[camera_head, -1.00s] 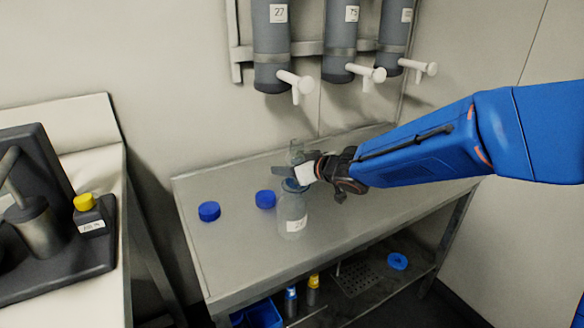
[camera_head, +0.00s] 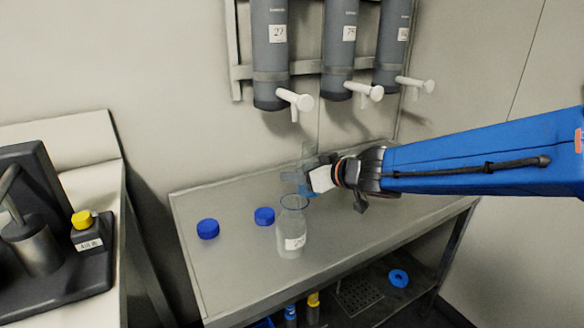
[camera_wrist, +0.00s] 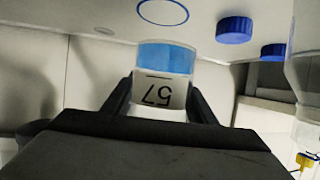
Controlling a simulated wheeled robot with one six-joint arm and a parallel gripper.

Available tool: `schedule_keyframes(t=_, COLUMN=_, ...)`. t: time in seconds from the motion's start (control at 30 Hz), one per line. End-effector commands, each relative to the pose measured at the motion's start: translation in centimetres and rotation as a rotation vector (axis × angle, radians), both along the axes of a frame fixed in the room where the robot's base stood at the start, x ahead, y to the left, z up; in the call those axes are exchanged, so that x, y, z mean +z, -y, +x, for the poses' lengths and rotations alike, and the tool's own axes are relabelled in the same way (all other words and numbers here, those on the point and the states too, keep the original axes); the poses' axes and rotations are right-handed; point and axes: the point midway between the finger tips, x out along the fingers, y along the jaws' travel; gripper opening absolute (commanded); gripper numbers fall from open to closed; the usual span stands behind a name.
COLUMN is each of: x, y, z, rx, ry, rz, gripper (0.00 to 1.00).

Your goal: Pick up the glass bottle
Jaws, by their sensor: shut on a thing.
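My gripper (camera_wrist: 160,100) is shut on a glass bottle (camera_wrist: 167,58) with blue liquid, its white label and number upside down in the wrist view. In the head view, my gripper (camera_head: 312,181) is above the back of the metal table, and the held bottle's clear glass (camera_head: 308,152) and blue liquid show beside it. The wrist and gripper hide part of it. Whether its base touches the table is unclear. A second clear bottle (camera_head: 290,238), labelled and uncapped, stands upright in front of my gripper.
Two blue caps (camera_head: 208,229) (camera_head: 264,216) lie on the table (camera_head: 235,275) at left. Grey wall dispensers (camera_head: 270,50) with white taps hang above the back. A blue ring (camera_head: 398,278) lies on the lower shelf. A side bench (camera_head: 85,285) stands at left.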

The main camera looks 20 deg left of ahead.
Motion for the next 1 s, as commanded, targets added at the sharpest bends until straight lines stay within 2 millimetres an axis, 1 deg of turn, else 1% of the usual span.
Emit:
schedule_keyframes(t=0.03, x=0.2, y=1.0, z=-0.8, rx=-0.001, ry=0.001, rz=0.002, gripper=0.17)
schedule_keyframes(t=0.2, x=0.2, y=4.2, z=-3.4, rx=-0.003, ry=0.002, rz=0.003, gripper=0.17)
schedule_keyframes(t=0.33, x=0.1, y=6.3, z=-5.3, rx=-0.001, ry=0.002, rz=0.001, gripper=0.17)
schedule_keyframes(t=0.5, x=0.1, y=8.3, z=-7.0, rx=-0.002, ry=0.002, rz=0.001, gripper=0.17)
schedule_keyframes(t=0.7, x=0.1, y=9.7, z=-8.2, rx=-0.002, ry=0.001, rz=0.000, gripper=0.17)
schedule_keyframes(t=1.0, x=0.0, y=10.1, z=-8.6, rx=-0.001, ry=0.000, rz=0.000, gripper=0.17)
